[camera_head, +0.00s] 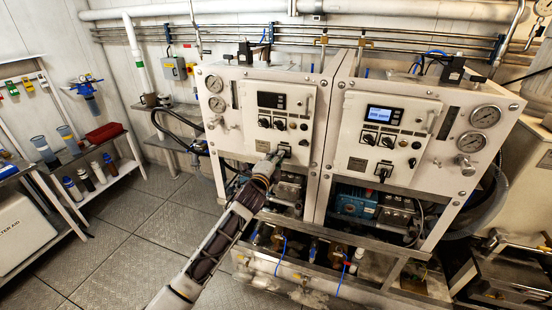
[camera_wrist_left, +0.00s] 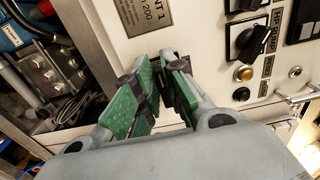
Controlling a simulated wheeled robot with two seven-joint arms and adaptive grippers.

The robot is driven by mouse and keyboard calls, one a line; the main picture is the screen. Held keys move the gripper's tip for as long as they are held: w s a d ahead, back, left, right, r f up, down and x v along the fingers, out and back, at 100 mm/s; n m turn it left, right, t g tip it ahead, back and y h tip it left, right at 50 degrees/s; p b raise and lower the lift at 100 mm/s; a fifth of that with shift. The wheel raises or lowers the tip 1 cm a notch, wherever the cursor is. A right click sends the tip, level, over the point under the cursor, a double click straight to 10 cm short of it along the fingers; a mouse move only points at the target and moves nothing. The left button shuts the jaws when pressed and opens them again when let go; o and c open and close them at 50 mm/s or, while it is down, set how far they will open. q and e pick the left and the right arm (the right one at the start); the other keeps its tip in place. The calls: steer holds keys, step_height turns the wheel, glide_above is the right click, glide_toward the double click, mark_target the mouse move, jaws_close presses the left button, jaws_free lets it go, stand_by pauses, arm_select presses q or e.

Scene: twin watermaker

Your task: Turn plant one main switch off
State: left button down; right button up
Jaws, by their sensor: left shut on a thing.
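The plant one panel (camera_head: 235,122) is the left of two white machine fronts, and its display (camera_head: 271,100) is dark. The "PLANT 1" plate (camera_wrist_left: 147,14) shows in the left wrist view. My left gripper (camera_head: 277,157) reaches the lower part of this panel. In the left wrist view its green-padded fingers (camera_wrist_left: 164,88) are shut on a dark piece at the panel, the main switch (camera_head: 284,149). The fingers hide most of the switch, so I cannot tell which way its handle points. My right gripper is in neither view.
A black HP pump knob (camera_wrist_left: 248,40) and a brass-coloured button (camera_wrist_left: 243,73) sit close to the fingers. The right machine (camera_head: 350,130) has a lit display (camera_head: 384,114). A shelf (camera_head: 110,180) with bottles stands at the left, with free floor (camera_head: 150,225) between.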

arm_select(q)
steer(key=c, duration=1.5)
jaws_free()
steer(key=shift+s, duration=0.1)
steer(key=v, duration=1.1)
steer(key=shift+s+a, duration=0.2)
steer(key=shift+s, duration=0.15)
steer(key=shift+n, duration=0.3)
